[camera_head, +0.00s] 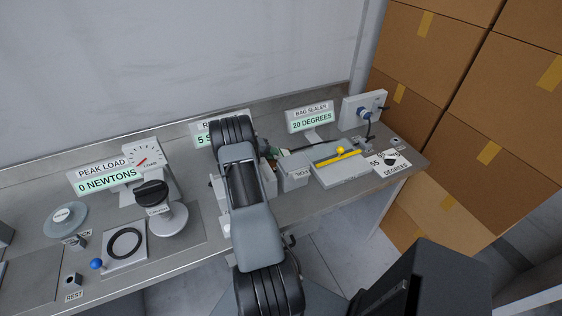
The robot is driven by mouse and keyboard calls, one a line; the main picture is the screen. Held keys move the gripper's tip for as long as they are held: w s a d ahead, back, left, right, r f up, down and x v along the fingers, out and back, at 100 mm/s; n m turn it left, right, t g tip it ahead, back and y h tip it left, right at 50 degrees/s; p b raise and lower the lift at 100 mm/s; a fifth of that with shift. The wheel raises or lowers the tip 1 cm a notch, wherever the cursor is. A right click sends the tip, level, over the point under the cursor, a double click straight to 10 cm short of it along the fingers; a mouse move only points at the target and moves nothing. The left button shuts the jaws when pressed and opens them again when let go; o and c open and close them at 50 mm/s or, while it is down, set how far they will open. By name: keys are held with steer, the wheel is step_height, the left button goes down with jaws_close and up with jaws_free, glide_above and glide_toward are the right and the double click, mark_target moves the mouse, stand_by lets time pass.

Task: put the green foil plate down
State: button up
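I cannot make out the green foil plate. A grey bin (293,183) with a label that seems to read "FOIL" stands right of my arm; dark and greenish bits show beside it, too small to identify. My arm crosses the middle of the bench and hides what is behind it. My gripper does not show, so I cannot see whether it holds anything.
A bag sealer (340,168) with a yellow-knobbed bar stands at the right, below a "20 DEGREES" display (312,121). At the left are a load dial (143,156), a "0 NEWTONS" display (107,181) and a black-knobbed press (166,215). Stacked cartons (430,60) close the right side.

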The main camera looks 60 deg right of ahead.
steer(key=o, duration=0.3)
steer(key=shift+p+v, duration=1.7)
steer(key=shift+v, duration=2.35)
step_height(320, 180, up, 7)
steer(key=w+a+p, duration=0.1)
steer(key=a+p, duration=0.1)
steer(key=shift+w+r+p, duration=0.2)
steer(key=shift+w+p, duration=0.2)
